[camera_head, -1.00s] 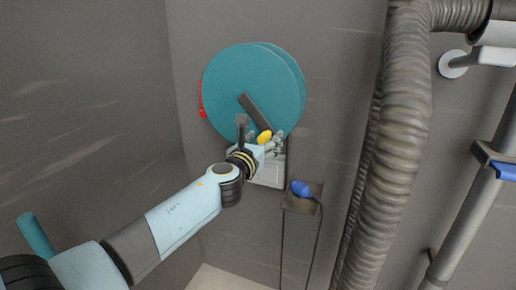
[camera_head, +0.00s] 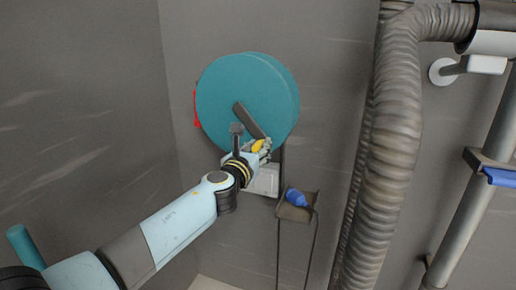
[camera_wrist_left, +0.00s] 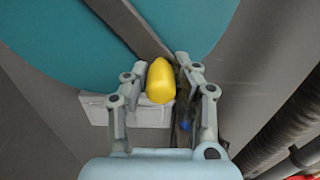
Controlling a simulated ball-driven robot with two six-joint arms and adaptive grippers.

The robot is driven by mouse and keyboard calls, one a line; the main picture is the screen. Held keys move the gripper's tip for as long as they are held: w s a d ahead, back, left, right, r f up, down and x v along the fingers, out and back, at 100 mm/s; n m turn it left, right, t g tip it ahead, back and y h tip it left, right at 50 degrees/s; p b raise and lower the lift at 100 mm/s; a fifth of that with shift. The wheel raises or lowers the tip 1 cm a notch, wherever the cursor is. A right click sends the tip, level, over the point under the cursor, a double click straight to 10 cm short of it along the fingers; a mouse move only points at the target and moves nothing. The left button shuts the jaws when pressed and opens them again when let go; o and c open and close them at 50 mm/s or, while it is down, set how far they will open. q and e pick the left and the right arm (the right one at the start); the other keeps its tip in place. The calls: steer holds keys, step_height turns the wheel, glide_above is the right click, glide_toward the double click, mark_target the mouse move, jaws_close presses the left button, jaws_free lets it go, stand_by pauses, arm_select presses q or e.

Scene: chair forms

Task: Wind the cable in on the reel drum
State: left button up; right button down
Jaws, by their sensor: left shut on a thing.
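The teal reel drum (camera_head: 225,90) is mounted on the grey wall, with a dark crank arm (camera_head: 249,118) across its face. A yellow crank handle (camera_head: 257,146) sits at the lower end of that arm. My left gripper (camera_head: 264,148) is at the handle. In the left wrist view the yellow handle (camera_wrist_left: 160,80) stands between the two fingers of the left gripper (camera_wrist_left: 161,85), which is shut on it. A blue cable end (camera_head: 296,197) rests at a small bracket (camera_head: 297,214) below right of the drum, with dark cable hanging down. My right gripper is not in view.
A light grey box (camera_head: 264,181) sits under the drum. A thick ribbed hose (camera_head: 397,130) runs down the wall to the right. Farther right are a grey pipe (camera_head: 470,200) and a blue-edged bracket (camera_head: 500,176). A red part (camera_head: 196,108) shows at the drum's left edge.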

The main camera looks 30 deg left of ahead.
arm_select(q)
steer(key=o, duration=0.5)
steer(key=r+p, duration=0.1)
steer(key=d+r+p, duration=0.2)
steer(key=shift+w+d+r+p, duration=0.2)
steer(key=shift+w+r+p, duration=0.05)
steer(key=shift+r+p, duration=0.15)
steer(key=shift+d+r, duration=0.15)
steer(key=shift+d, duration=0.05)
steer(key=r+p, duration=0.2)
steer(key=d+r+p, duration=0.1)
steer(key=r+p, duration=0.1)
steer(key=shift+w+r+p, duration=0.15)
steer(key=shift+r+p, duration=0.15)
steer(key=shift+p, duration=0.05)
steer(key=shift+f, duration=0.2)
steer(key=o, duration=0.7)
